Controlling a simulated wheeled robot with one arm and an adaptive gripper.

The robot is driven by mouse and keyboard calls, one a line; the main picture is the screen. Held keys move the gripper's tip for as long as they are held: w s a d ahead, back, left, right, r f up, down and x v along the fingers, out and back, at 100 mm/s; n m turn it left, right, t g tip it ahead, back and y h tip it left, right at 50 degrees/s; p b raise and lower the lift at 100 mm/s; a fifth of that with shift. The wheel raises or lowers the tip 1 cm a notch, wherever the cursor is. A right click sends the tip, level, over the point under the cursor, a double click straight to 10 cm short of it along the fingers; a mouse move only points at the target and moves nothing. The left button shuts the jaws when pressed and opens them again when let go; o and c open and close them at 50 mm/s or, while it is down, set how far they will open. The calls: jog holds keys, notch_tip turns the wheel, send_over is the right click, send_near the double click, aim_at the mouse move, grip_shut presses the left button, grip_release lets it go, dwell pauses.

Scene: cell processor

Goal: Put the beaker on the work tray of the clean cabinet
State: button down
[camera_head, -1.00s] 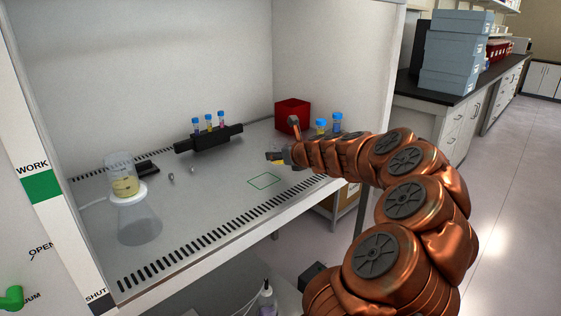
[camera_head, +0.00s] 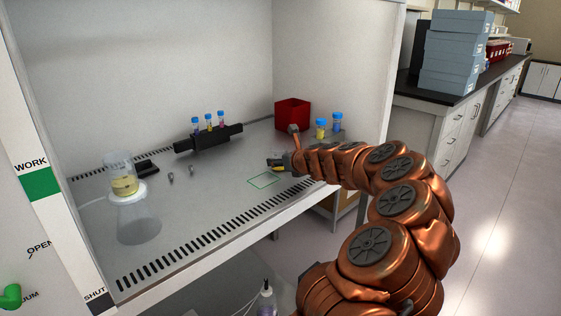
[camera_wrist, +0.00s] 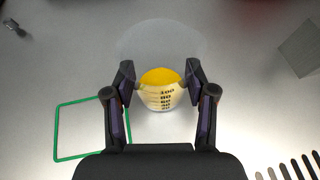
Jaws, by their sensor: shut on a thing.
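My gripper (camera_head: 277,163) is inside the clean cabinet, near the front right part of the grey work tray (camera_head: 215,205). In the wrist view my gripper (camera_wrist: 160,82) has its two dark fingers on either side of the beaker (camera_wrist: 160,95), shut on it. The beaker is clear, with black graduation marks and yellow contents. In the head view only a small yellow patch of it (camera_head: 279,169) shows under my gripper. A green square outline (camera_head: 264,180) is marked on the tray just below and left of my gripper. Whether the beaker touches the tray is unclear.
A black rack (camera_head: 208,140) with several blue-capped tubes and a red bin (camera_head: 292,114) stand behind. The tray's middle is clear.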

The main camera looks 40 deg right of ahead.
jog(key=shift+f, duration=0.15)
jog(key=shift+c, duration=1.9)
grip_release()
jog(key=shift+s+r, duration=0.35)
jog(key=shift+s, duration=0.05)
jog(key=v, duration=0.9)
jog(key=shift+s, duration=0.2)
jog(key=shift+v, duration=0.9)
jog(key=shift+a, duration=0.15)
